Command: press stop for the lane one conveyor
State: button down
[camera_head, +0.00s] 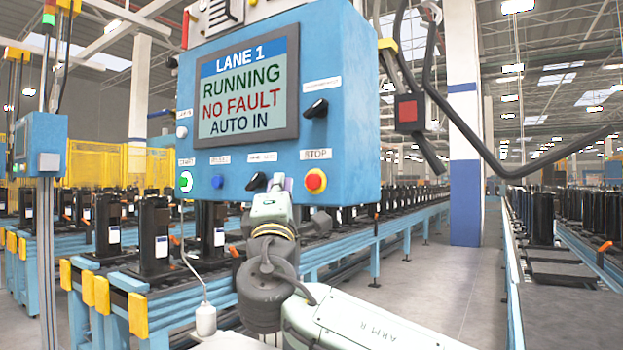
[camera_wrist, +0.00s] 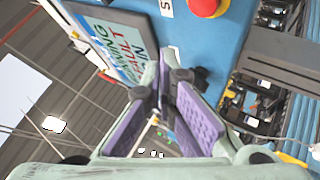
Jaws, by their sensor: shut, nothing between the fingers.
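The blue lane one control box (camera_head: 345,120) fills the upper middle of the head view. Its screen (camera_head: 247,98) reads LANE 1, RUNNING, NO FAULT, AUTO IN. The stop button (camera_head: 316,181) is a red knob on a yellow base under the STOP label, at the panel's lower right. In the wrist view the red stop button (camera_wrist: 207,5) is cut off by the top edge. My gripper (camera_head: 280,182) is shut and empty, just left of the stop button in the head view. Its purple-padded fingers (camera_wrist: 165,78) come together below the button in the wrist view. Contact with the panel cannot be told.
A green-ringed start button (camera_head: 186,181), a blue button (camera_head: 217,182) and a black selector (camera_head: 257,181) line the panel's lower edge. Another black selector (camera_head: 316,108) sits above the stop button. Conveyors with black compressors run behind.

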aim_at(302, 185)
jog(key=shift+w+d+p, duration=0.2)
jog(key=shift+w+d, duration=0.6)
jog(key=shift+w, duration=0.35)
jog(key=shift+w+d+p, duration=0.15)
jog(key=shift+w+d, duration=0.65)
jog(key=shift+w, duration=0.3)
jog(key=shift+w+d, duration=0.25)
jog(key=shift+w, duration=0.1)
jog(key=shift+w+d, duration=0.35)
jog(key=shift+w, duration=0.05)
dwell(0.8)
jog(key=shift+s+a, duration=0.1)
jog(key=shift+s+a+b, duration=0.3)
jog(key=shift+s+a, duration=0.15)
jog(key=shift+s, duration=0.2)
jog(key=shift+s, duration=0.1)
